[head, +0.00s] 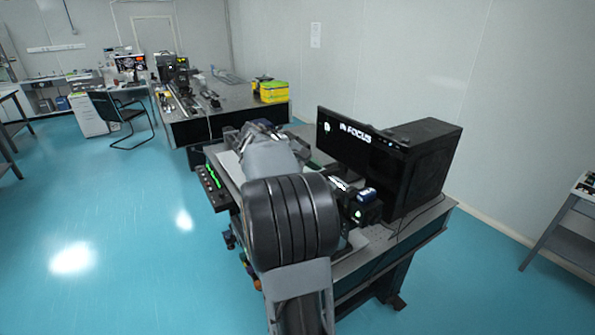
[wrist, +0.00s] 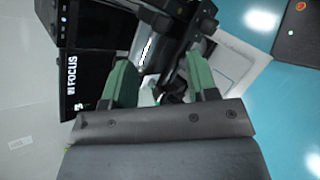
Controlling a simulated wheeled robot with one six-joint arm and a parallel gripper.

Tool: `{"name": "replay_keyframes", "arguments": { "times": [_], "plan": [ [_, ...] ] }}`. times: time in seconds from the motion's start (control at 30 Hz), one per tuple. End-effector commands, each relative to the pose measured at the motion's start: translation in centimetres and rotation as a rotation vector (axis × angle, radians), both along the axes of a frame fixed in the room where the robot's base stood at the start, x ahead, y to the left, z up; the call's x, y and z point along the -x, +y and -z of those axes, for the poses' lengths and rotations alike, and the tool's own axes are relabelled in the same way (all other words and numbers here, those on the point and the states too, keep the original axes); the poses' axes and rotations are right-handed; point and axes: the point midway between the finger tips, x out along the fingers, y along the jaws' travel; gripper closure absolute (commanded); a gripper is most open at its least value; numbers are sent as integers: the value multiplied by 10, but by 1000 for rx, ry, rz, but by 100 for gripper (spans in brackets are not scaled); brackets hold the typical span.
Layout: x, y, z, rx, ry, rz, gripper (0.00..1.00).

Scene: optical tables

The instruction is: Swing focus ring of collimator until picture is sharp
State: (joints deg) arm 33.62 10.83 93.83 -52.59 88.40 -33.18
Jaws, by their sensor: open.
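The black collimator body (wrist: 165,28) is in the wrist view, beyond and between my fingers. My gripper (wrist: 162,82) has two green fingers spread apart with a gap between them. Dark parts of the device show in the gap; I cannot tell the focus ring apart there, nor whether a finger touches it. Nothing is clearly held. The monitor (head: 342,147) in the head view shows white "IN FOCUS" text on a black screen; this screen (wrist: 75,75) is also at left in the wrist view. My arm hides most of the collimator and the gripper in the head view.
A black computer case (head: 425,165) stands right of the monitor on the optical table (head: 408,232). A strip with green lights (head: 212,180) is at the table's left edge. Another table (head: 235,117) with a yellow box (head: 273,92) stands behind. The floor at left is clear.

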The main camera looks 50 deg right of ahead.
Motion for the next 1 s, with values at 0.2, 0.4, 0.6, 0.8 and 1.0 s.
{"name": "replay_keyframes", "arguments": {
  "times": [0.2,0.4,0.6,0.8,1.0],
  "plan": [
    [-19,19,-19,1,-1,-2,47],
    [-25,28,-28,1,-1,1,47],
    [-27,29,-30,0,-1,1,47],
    [-27,29,-29,0,-1,1,47],
    [-27,29,-29,1,0,1,47]
  ]
}}
